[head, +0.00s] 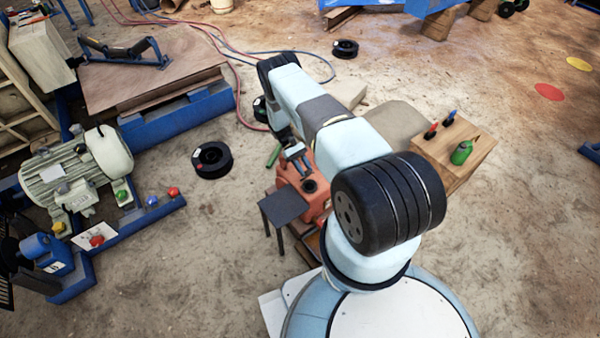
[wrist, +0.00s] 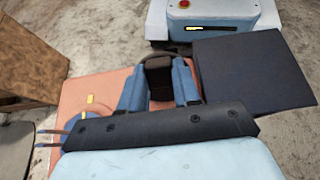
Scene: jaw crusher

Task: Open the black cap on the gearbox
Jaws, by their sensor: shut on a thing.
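My gripper (head: 298,158) is over the gearbox. In the wrist view its two blue fingers (wrist: 160,88) are shut on a dark block, which I take to be the black cap (wrist: 159,76). The cap's lower end is hidden, so I cannot tell whether it is seated or raised. A dark round part (head: 310,186) shows on the gearbox top on my side of the gripper.
A dark flat plate (head: 283,207) on legs stands close beside the gearbox. A wooden crate (head: 470,160) with a green bottle (head: 461,153) and small tools is to the right. A motor (head: 75,170) on a blue frame is at left. A black spool (head: 212,160) lies on open floor.

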